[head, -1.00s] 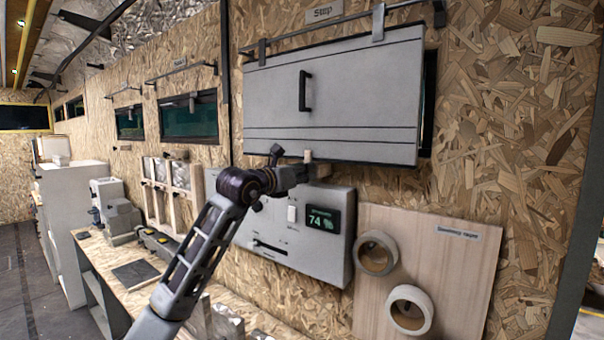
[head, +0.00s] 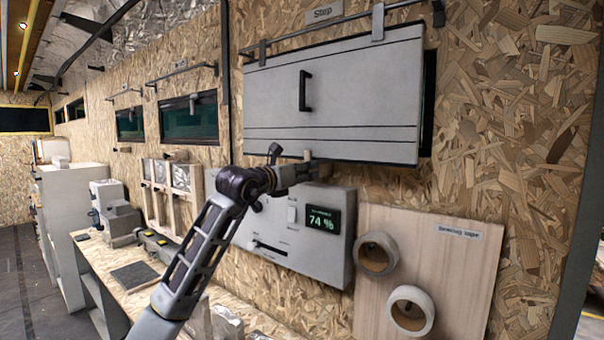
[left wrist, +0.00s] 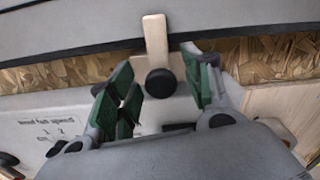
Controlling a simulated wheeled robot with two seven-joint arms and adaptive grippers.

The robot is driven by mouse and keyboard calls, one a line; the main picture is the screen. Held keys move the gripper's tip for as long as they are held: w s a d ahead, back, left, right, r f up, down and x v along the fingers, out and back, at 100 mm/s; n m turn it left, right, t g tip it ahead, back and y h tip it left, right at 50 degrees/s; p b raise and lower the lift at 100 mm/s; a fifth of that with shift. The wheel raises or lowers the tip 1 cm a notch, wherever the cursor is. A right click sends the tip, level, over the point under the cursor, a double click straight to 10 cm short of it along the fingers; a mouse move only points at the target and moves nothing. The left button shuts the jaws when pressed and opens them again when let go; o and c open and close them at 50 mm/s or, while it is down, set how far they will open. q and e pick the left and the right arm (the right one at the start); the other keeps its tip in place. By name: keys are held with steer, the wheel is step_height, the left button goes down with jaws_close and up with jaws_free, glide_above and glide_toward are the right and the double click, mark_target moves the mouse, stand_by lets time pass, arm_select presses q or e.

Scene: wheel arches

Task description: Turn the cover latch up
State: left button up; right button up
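The cover latch is a pale wooden tab (left wrist: 156,42) with a round black knob (left wrist: 160,83) at its lower end. In the left wrist view the tab stands upright, and its top overlaps the lower edge of the grey cover (left wrist: 80,25). The cover also shows in the head view (head: 350,95), shut flat over the window, with the wooden tab (head: 307,155) small at its lower edge. My left gripper (left wrist: 163,82) is open, its green-padded fingers on either side of the latch, apart from the tab. In the head view the gripper (head: 303,170) partly hides the latch. My right gripper is not in view.
A grey control box (head: 275,238) with a lit display (head: 322,219) hangs just below the latch. A wooden board (head: 460,270) with two tape rolls (head: 411,310) is to its right. A workbench (head: 115,290) runs along the wall at left.

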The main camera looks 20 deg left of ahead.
arm_select(q)
steer(key=shift+s, duration=0.1)
steer(key=v, duration=1.1)
steer(key=shift+s+a, duration=0.15)
steer(key=shift+s, duration=0.25)
stand_by(0.5)
